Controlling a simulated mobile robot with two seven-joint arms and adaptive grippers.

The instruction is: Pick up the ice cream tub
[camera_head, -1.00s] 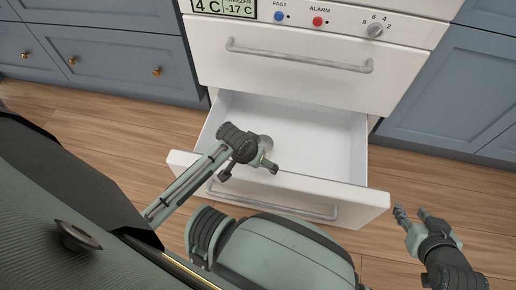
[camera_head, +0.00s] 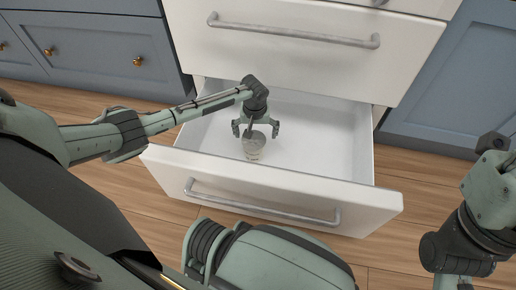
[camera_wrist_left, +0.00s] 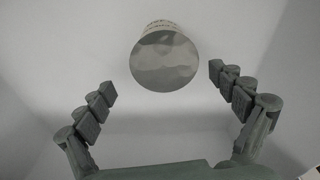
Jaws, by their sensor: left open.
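The ice cream tub (camera_head: 254,149) is a small pale grey round tub standing inside the open white drawer (camera_head: 330,125), near its front wall. My left gripper (camera_head: 256,130) is open above the drawer floor, its fingers spread at the tub's far side and partly over it. In the left wrist view, the tub (camera_wrist_left: 165,62) shows its round grey lid and some lettering on its side. It lies a little beyond the open fingertips (camera_wrist_left: 162,82), with gaps on both sides. I see no contact. My right arm is at the right edge, its gripper out of view.
The drawer's front panel (camera_head: 270,192) with its grey handle stands between my body and the tub. A closed white drawer (camera_head: 290,55) is above. Blue cabinets (camera_head: 95,50) flank the unit. Much of the drawer floor right of the tub is bare.

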